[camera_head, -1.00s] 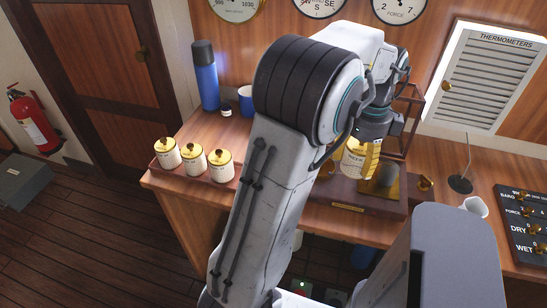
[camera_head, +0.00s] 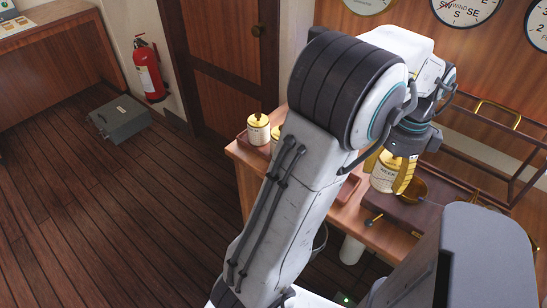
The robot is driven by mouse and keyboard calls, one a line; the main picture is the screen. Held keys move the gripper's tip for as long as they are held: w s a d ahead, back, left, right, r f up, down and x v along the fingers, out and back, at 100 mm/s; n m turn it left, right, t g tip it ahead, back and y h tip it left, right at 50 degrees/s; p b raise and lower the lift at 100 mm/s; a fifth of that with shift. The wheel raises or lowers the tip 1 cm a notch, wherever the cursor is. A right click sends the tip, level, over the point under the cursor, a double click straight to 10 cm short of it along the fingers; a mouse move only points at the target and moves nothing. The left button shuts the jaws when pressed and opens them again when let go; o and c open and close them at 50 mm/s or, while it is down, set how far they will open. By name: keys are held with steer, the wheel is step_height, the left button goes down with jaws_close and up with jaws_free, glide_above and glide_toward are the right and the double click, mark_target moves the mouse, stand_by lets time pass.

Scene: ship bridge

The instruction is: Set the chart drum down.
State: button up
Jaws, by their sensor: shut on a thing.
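My gripper (camera_head: 391,170) has gold fingers and is shut on a white chart drum (camera_head: 384,180) with dark lettering. The drum hangs upright below the wrist, over the wooden counter, beside a dark instrument base (camera_head: 428,212) with a round brass part (camera_head: 413,191). I cannot tell whether the drum's bottom touches anything. Two other white drums with brass lids show at the counter's left end: one in plain view (camera_head: 258,130), one partly behind my arm (camera_head: 276,138). They stand in a low reddish-brown tray (camera_head: 243,140), and my arm hides much of it.
A brass-handled rail frame (camera_head: 497,114) runs along the back right of the counter. Wall dials (camera_head: 466,10) hang above. A red fire extinguisher (camera_head: 148,70) and a grey case (camera_head: 120,118) are at the left.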

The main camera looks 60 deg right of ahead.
steer(key=shift+w+d+n, duration=0.15)
steer(key=shift+w+n, duration=0.1)
steer(key=shift+n, duration=0.05)
steer(key=shift+w+d+f, duration=0.1)
steer(key=shift+w, duration=0.05)
steer(key=shift+w+d+f, duration=0.1)
steer(key=shift+w+f, duration=0.1)
steer(key=shift+w, duration=0.05)
steer(key=w+d+f, duration=0.1)
steer(key=w+f, duration=0.1)
steer(key=w, duration=0.1)
steer(key=w+d+f, duration=0.1)
steer(key=w+f, duration=0.1)
steer(key=w, duration=0.1)
steer(key=w+d+f+p, duration=0.1)
steer(key=w+f, duration=0.1)
steer(key=w, duration=0.2)
steer(key=shift+w+d+f, duration=0.1)
steer(key=shift+d+f, duration=0.15)
steer(key=shift+f, duration=2)
steer(key=shift+f, duration=0.2)
steer(key=o, duration=1.3)
steer(key=shift+c, duration=0.2)
